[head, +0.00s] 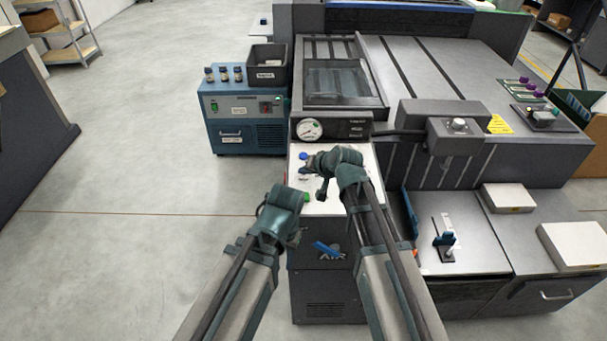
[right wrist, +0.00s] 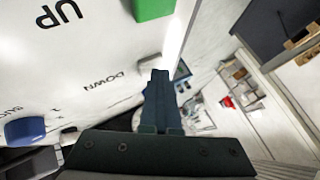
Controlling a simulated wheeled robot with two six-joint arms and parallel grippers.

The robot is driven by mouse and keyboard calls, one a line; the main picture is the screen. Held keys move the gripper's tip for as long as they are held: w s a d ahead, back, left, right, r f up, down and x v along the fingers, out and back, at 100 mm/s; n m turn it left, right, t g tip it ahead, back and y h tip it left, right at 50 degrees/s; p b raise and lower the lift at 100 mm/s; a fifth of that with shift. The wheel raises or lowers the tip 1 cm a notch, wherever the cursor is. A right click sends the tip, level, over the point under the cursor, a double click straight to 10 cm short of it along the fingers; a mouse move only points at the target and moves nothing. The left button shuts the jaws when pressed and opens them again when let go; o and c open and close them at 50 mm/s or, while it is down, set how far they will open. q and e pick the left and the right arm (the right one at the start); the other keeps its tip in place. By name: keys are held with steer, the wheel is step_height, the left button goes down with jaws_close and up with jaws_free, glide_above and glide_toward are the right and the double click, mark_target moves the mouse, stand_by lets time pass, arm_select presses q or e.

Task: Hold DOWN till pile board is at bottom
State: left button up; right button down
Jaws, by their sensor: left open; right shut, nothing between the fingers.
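The white control panel (head: 336,208) stands on a dark cabinet. In the right wrist view the panel shows the words UP and DOWN (right wrist: 104,81), a green button (right wrist: 153,8), a blue button (right wrist: 25,131) and a pale button (right wrist: 149,67) beside DOWN. My right gripper (head: 322,194) is shut and empty over the panel. In the right wrist view its fingertips (right wrist: 160,74) are at the pale button and partly cover it; I cannot tell whether they press it. My left gripper (head: 296,238) is open and empty, lower and left of the panel. I cannot make out the pile board.
A round gauge (head: 310,129) sits just above the panel. A blue unit (head: 245,118) with a dark bin (head: 267,66) stands to the left. A grey table (head: 470,215) with white blocks (head: 575,246) is at right. The floor at left is clear.

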mark_target(305, 178)
steer(key=shift+r+p, duration=0.85)
step_height(305, 178, up, 5)
steer(key=p, duration=0.5)
stand_by(0.3)
